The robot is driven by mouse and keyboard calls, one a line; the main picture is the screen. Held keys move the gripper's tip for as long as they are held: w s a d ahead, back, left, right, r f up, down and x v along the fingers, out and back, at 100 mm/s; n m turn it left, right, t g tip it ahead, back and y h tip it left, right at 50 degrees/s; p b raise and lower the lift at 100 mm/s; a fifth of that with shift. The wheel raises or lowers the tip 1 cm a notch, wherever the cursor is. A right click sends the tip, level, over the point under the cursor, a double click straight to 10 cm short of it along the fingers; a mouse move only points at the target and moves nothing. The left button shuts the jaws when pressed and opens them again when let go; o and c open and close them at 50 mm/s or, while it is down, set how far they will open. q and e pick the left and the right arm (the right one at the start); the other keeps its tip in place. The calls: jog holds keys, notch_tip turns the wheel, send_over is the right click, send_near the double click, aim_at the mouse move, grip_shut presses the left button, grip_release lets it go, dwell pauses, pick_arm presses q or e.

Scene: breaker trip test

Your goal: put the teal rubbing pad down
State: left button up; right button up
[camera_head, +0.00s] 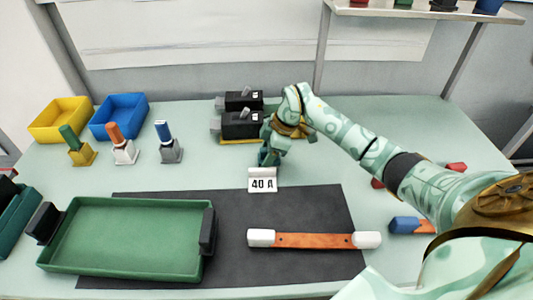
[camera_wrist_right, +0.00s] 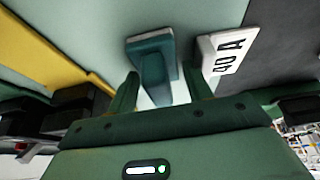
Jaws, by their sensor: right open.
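The teal rubbing pad (camera_wrist_right: 151,47) shows in the right wrist view, with a flat block on a pale sole and a handle that points back towards my gripper. It appears to rest on the pale green table. My right gripper (camera_wrist_right: 162,72) is open, with one finger on each side of the handle and visible gaps beside it. In the head view my right gripper (camera_head: 271,148) is low over the table, just behind the 40 A card (camera_head: 262,180), and mostly hides the pad. My left gripper is not in view.
Black breakers (camera_head: 241,125) on a yellow base stand just behind my gripper. A dark mat (camera_head: 230,215) in front carries a green tray (camera_head: 125,240) and an orange bar (camera_head: 313,240) with white ends. Several coloured-handled tools stand at left, before yellow (camera_head: 60,120) and blue bins (camera_head: 119,117).

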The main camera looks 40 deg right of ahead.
jog(key=p+v, duration=0.3)
jog(key=v, duration=0.9)
jog(key=shift+r, duration=0.2)
